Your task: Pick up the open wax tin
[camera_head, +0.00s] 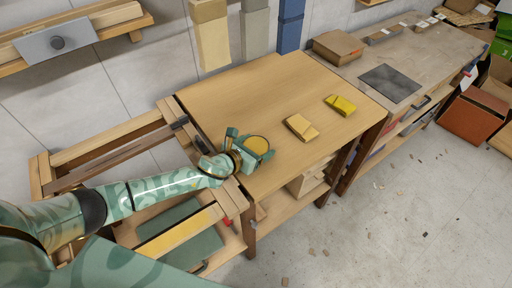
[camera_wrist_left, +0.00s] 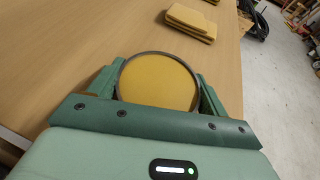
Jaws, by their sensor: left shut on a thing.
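The open wax tin is round with a dark rim and yellow-orange wax inside. In the head view the tin (camera_head: 257,144) is at the left front part of the wooden table (camera_head: 262,88). In the left wrist view the tin (camera_wrist_left: 158,82) sits between the two green fingers. My left gripper (camera_head: 254,150) is shut on the tin, with one finger on each side; it also shows in the left wrist view (camera_wrist_left: 158,92). I cannot tell whether the tin touches the tabletop. My right gripper is in neither view.
A tan folded cloth or block (camera_head: 301,127) and a yellow one (camera_head: 340,105) lie to the right on the table. A grey bench with a cardboard box (camera_head: 338,47) adjoins at the right. The table's back and middle are clear.

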